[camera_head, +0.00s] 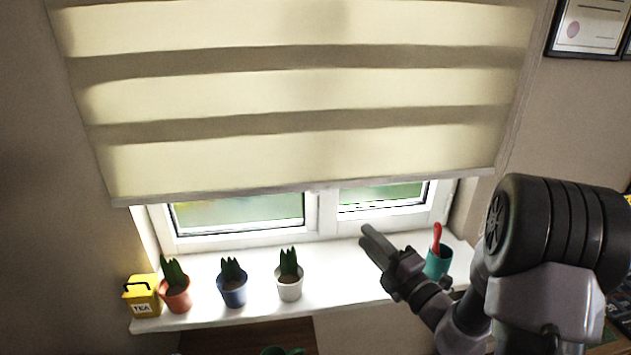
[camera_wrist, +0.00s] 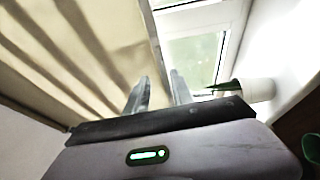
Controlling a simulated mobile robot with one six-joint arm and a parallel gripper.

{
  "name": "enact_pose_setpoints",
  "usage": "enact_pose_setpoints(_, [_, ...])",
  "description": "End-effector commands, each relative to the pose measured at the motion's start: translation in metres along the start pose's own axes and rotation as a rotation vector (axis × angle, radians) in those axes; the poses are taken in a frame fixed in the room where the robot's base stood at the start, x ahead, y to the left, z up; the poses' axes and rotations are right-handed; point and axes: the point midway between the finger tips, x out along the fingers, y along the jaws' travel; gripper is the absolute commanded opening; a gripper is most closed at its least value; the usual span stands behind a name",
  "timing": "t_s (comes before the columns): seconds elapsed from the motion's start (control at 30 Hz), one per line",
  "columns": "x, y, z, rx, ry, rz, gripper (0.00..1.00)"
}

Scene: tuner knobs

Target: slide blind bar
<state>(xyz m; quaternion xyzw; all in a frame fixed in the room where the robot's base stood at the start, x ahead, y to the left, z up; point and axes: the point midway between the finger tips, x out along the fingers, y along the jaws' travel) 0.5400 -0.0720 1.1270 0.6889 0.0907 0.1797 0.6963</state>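The blind (camera_head: 300,90), cream with darker bands, hangs over most of the window. Its bottom bar (camera_head: 310,187) is a thin grey strip that slopes slightly up to the right, above the sill. My gripper (camera_head: 368,238) is in front of the window, below the bar in the head view, and does not appear to touch it. In the wrist view my two gripper fingers (camera_wrist: 160,92) stand apart with nothing between them. The blind (camera_wrist: 85,45) fills the left of that view, and its edge runs close to the fingers.
The white sill (camera_head: 255,285) carries a yellow tea tin (camera_head: 142,297), pots with plants in orange (camera_head: 175,290), blue (camera_head: 232,288) and white (camera_head: 289,286), and a teal cup (camera_head: 437,262) with a red-handled item near my arm. A framed certificate (camera_head: 588,25) hangs at upper right.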

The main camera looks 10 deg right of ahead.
Motion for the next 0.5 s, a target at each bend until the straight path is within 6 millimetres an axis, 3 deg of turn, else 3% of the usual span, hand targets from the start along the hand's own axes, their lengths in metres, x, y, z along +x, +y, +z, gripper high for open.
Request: enact_pose_setpoints(0.5, [0.14,-0.002,-0.004,-0.005,0.009,0.002,0.29])
